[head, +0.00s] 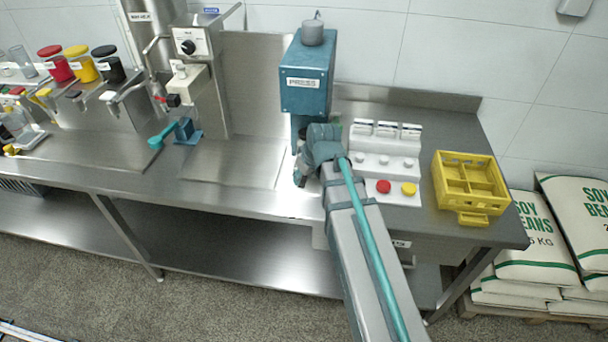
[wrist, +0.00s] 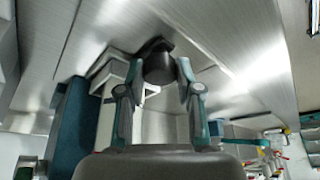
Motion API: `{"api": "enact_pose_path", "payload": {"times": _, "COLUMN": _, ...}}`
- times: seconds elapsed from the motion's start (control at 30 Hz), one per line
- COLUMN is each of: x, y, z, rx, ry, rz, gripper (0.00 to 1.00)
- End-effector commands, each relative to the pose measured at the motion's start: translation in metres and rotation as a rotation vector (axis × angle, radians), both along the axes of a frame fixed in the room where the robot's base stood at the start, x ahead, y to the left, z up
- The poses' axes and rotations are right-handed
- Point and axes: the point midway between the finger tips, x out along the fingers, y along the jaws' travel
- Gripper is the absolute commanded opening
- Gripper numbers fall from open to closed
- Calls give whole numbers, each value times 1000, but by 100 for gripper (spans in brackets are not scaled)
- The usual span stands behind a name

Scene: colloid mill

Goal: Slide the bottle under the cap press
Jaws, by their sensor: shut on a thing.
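The cap press (head: 306,88) is a teal block labelled PRESS with a grey knob on top, standing at the back of the steel counter. My gripper (head: 302,168) is low in front of the press, close under its head. In the wrist view my gripper (wrist: 160,74) has both fingers closed around a dark rounded thing (wrist: 158,66), which I take to be the bottle. In the head view the gripper hides most of the bottle, so its exact place under the press cannot be told. A teal part of the press (wrist: 70,125) shows at left in the wrist view.
A white panel with red and yellow buttons (head: 385,180) stands close right of my gripper. A yellow crate (head: 470,215) sits farther right. The mill with its dial (head: 189,45) is at left. The steel counter (head: 235,165) between mill and press is clear.

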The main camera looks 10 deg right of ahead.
Motion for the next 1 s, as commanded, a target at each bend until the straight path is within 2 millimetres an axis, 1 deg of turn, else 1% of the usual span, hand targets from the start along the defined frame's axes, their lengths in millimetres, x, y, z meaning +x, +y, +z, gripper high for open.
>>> {"api": "enact_pose_path", "payload": {"times": 0.03, "x": -1, "y": -4, "z": 0, "rx": -10, "ry": 1, "rz": -2, "gripper": 0}}
{"api": "enact_pose_path", "payload": {"times": 0.1, "x": -1, "y": -4, "z": -1, "rx": -11, "ry": 2, "rz": -2, "gripper": 0}}
{"api": "enact_pose_path", "payload": {"times": 0.13, "x": -1, "y": -4, "z": 0, "rx": -12, "ry": 1, "rz": -2, "gripper": 39}}
{"api": "enact_pose_path", "payload": {"times": 0.17, "x": -1, "y": -4, "z": -1, "rx": -12, "ry": 1, "rz": -2, "gripper": 44}}
{"api": "enact_pose_path", "payload": {"times": 0.47, "x": -1, "y": -3, "z": 0, "rx": -7, "ry": 1, "rz": -1, "gripper": 45}}
{"api": "enact_pose_path", "payload": {"times": 0.67, "x": -5, "y": -4, "z": 10, "rx": -6, "ry": 0, "rz": -2, "gripper": 45}}
{"api": "enact_pose_path", "payload": {"times": 0.77, "x": -9, "y": -6, "z": 22, "rx": -6, "ry": -2, "rz": -3, "gripper": 45}}
{"api": "enact_pose_path", "payload": {"times": 1.0, "x": -24, "y": -13, "z": 60, "rx": -7, "ry": -2, "rz": -3, "gripper": 45}}
